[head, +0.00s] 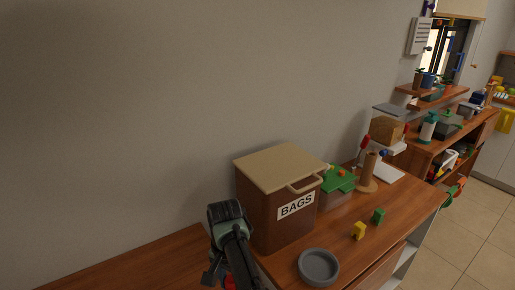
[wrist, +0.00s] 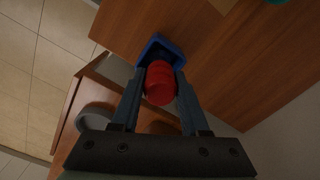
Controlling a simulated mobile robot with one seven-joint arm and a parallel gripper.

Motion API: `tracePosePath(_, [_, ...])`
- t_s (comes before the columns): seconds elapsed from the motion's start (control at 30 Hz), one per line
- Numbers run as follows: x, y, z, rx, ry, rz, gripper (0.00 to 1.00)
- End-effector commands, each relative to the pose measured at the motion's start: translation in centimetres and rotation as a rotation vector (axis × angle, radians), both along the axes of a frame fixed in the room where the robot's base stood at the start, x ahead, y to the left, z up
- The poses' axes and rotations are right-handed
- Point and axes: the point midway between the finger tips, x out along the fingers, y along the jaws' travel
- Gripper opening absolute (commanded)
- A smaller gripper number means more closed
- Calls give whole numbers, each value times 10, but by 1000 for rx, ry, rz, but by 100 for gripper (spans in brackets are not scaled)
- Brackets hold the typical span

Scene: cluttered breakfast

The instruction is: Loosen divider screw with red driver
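In the wrist view my gripper (wrist: 161,75) has its two fingers on either side of a red cylindrical piece (wrist: 160,84). The fingers appear closed on it. A blue squarish part (wrist: 157,46) lies just beyond the red piece, near the fingertips. I cannot tell whether the two are joined. In the head view a bit of red (head: 230,283) shows beside my arm at the bottom edge; my fingers are out of that picture. A red-handled tool (head: 363,143) stands upright farther along the counter, behind a tan upright roll (head: 369,169). I cannot make out a divider screw.
A brown box labelled BAGS (head: 275,205) stands right of my arm. Beyond it is a green-lidded container (head: 338,181). A grey round dish (head: 318,267), a yellow block (head: 358,231) and a green block (head: 378,216) sit on the counter. Open counter lies right of these.

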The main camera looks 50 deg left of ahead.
Motion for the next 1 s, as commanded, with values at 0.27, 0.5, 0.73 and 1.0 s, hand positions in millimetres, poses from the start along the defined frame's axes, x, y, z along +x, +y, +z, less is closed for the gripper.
tracePosePath(0.27, [0,0,0,-1,0,0,0])
tracePosePath(0.5, [0,0,4,0,0,0,0])
tracePosePath(0.73, [0,0,18,0,0,0,0])
tracePosePath(1.0, [0,0,34,0,1,0,0])
